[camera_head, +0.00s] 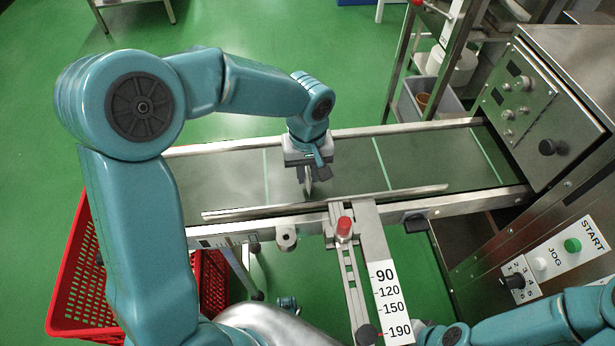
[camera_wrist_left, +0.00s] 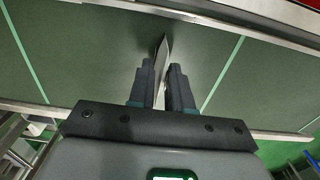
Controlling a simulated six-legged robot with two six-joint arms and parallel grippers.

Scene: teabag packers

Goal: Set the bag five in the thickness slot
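My left gripper (camera_head: 311,180) is above the dark conveyor belt (camera_head: 345,172), pointing down. A thin, pale grey, flat bag (camera_head: 308,187) stands on edge between its fingers. In the left wrist view the bag (camera_wrist_left: 162,58) projects beyond the fingertips of my left gripper (camera_wrist_left: 164,75), which are shut on it. Its lower edge is close to the belt; I cannot tell whether it touches. No label shows on it. I cannot make out a thickness slot in either view. My right arm shows at the lower right, but its gripper is not in view.
A metal guide rail (camera_head: 250,212) runs along the belt's near side, with a red knob (camera_head: 344,228) and a scale plate (camera_head: 390,300) in front. A red crate (camera_head: 75,285) stands at left. A control cabinet (camera_head: 535,90) and START panel (camera_head: 560,255) stand at right.

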